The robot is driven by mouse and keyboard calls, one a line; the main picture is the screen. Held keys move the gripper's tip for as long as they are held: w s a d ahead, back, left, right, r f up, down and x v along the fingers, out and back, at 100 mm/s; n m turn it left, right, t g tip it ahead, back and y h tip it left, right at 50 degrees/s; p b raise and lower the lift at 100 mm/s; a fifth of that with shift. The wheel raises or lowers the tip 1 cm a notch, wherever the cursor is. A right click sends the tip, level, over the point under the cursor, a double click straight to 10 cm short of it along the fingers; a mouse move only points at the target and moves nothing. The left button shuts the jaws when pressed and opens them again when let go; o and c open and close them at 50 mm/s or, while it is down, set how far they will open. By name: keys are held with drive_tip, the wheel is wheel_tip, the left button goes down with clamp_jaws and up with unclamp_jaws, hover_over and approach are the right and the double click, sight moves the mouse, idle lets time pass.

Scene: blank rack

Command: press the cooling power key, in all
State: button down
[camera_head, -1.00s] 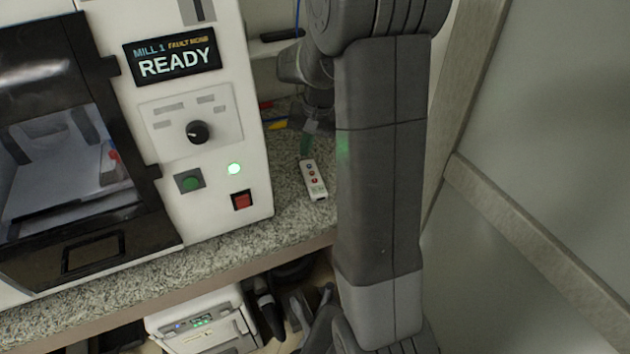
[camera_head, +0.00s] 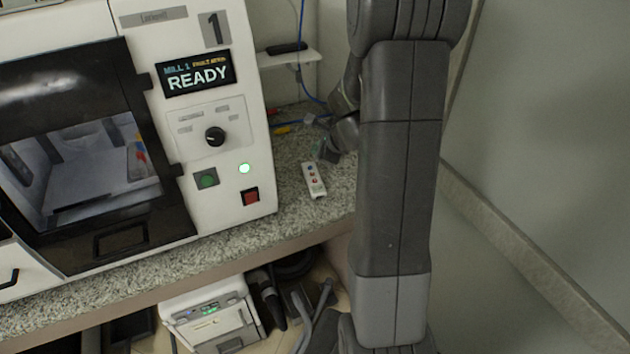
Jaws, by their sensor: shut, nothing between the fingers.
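A white cooler-like unit (camera_head: 212,316) stands under the bench, with a small lit panel (camera_head: 209,310) on its top front edge. Its keys are too small to read. A small white control strip (camera_head: 313,180) with several coloured buttons lies on the bench, right of the mill. I cannot tell which key is the cooling power key. My gripper (camera_head: 326,150) is small and partly hidden by my arm, just above and right of the strip's far end. It looks shut and empty. I cannot tell whether it touches the strip.
The white mill (camera_head: 218,110) reads READY, with a black knob (camera_head: 214,136), a green button (camera_head: 206,179), a lit green lamp (camera_head: 244,169) and a red switch (camera_head: 250,196). Cables (camera_head: 290,126) lie behind the strip. Hoses (camera_head: 272,300) sit beside the lower unit. Speckled bench (camera_head: 290,222) in front is clear.

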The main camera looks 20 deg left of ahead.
drive_tip(key=shift+f, duration=0.1)
wheel_tip(320, 180, down, 9)
drive_tip(key=b, duration=0.8)
idle(1.9)
drive_tip(key=shift+f+b, duration=0.25)
drive_tip(key=shift+b, duration=0.25)
drive_tip(key=shift+f+b, duration=0.3)
drive_tip(key=shift+b, duration=0.05)
drive_tip(key=shift+r, duration=0.1)
idle(0.5)
drive_tip(key=shift+r+p, duration=0.65)
drive_tip(key=shift+p, duration=0.05)
drive_tip(key=shift+r, duration=0.1)
wheel_tip(320, 180, up, 5)
drive_tip(key=p, duration=0.4)
drive_tip(key=shift+p, duration=0.3)
